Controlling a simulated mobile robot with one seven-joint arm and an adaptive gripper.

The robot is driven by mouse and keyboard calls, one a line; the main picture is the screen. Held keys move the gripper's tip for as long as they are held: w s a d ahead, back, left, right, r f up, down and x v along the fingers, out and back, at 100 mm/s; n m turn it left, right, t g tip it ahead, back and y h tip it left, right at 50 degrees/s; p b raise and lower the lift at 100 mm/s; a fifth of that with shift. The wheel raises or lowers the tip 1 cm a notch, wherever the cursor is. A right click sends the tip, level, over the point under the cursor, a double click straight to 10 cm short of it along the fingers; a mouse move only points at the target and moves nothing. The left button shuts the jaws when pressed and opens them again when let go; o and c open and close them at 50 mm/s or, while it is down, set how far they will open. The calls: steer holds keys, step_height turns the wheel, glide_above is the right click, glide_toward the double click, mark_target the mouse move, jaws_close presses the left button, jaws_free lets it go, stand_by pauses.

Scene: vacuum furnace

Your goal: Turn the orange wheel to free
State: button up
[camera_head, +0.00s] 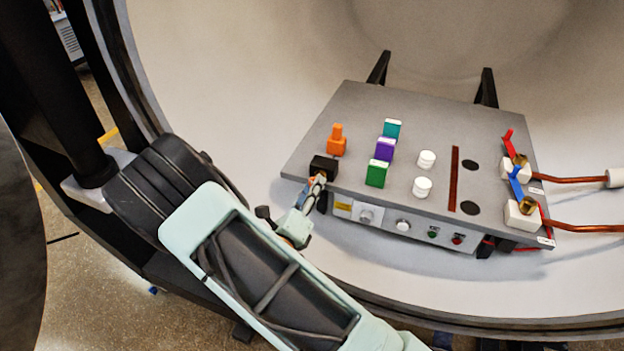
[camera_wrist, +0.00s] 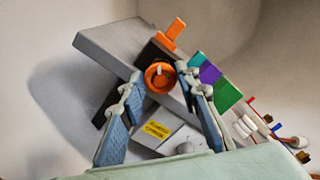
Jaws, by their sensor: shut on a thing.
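The orange wheel (camera_wrist: 160,76) is round with a pale mark at its hub. It sits on the front of a black block (camera_head: 324,166) at the left front edge of the grey panel box (camera_head: 300,157). My gripper (camera_wrist: 159,74) has one finger on each side of the wheel and is shut on it. In the head view my gripper (camera_head: 317,182) reaches the black block from the front left and hides most of the wheel. A separate orange upright piece (camera_head: 336,143) stands on the panel behind the block, and also shows in the wrist view (camera_wrist: 173,35).
Teal (camera_head: 391,128), purple (camera_head: 384,150) and green (camera_head: 376,174) blocks stand right of the wheel. White knobs (camera_head: 424,174) and copper rods (camera_head: 575,181) lie further right. A yellow label (camera_wrist: 157,129) is below the wheel. The curved chamber wall (camera_head: 240,60) surrounds the box.

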steer(key=shift+f+n+p, duration=0.1)
steer(key=shift+n+p, duration=2.85)
steer(key=shift+n, duration=1.55)
steer(key=o, duration=1.1)
steer(key=shift+o, duration=0.2)
steer(key=v, duration=1.2)
steer(key=shift+f, duration=0.1)
